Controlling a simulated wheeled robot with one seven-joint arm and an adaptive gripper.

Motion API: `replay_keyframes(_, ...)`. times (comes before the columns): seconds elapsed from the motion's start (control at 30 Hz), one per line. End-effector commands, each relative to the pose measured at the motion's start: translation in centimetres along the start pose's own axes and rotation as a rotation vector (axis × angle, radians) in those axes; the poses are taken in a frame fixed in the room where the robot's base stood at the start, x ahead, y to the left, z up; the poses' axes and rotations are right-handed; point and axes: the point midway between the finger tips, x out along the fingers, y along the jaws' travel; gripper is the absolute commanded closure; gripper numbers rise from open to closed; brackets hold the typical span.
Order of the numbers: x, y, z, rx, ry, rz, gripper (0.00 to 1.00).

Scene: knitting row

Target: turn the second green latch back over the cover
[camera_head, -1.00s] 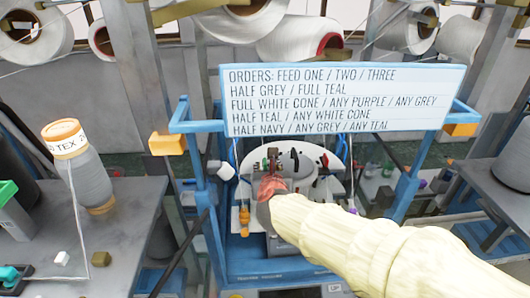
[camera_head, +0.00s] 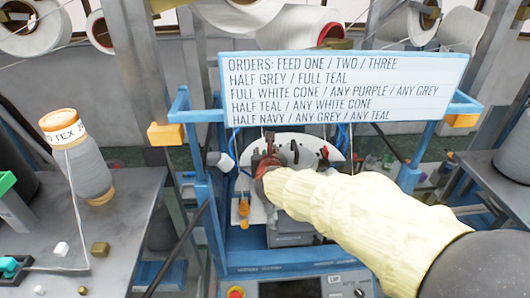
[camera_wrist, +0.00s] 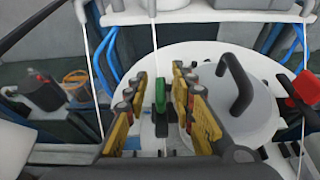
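Whether the latch lies over the cover is hard to tell. In the head view my gripper (camera_head: 264,160) is at the white round plate (camera_head: 303,145) of the machine, and my pale sleeved arm hides much of the plate and any latches there.
A blue frame (camera_head: 203,205) surrounds the machine, with an orders sign (camera_head: 340,88) above. Taut white yarns run down beside my fingers. A red knob (camera_wrist: 303,90) sits right of the cover. A table with a grey cone (camera_head: 82,170) is at left.

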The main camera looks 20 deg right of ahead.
Motion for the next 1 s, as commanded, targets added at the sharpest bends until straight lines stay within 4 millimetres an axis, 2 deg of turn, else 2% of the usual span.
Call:
replay_keyframes(0.4, -0.03, 0.02, 0.00, 0.000, 0.000, 0.000, 1.00)
replay_keyframes(1.0, 0.06, 0.04, -0.20, -0.007, -0.002, 0.021, 1.00)
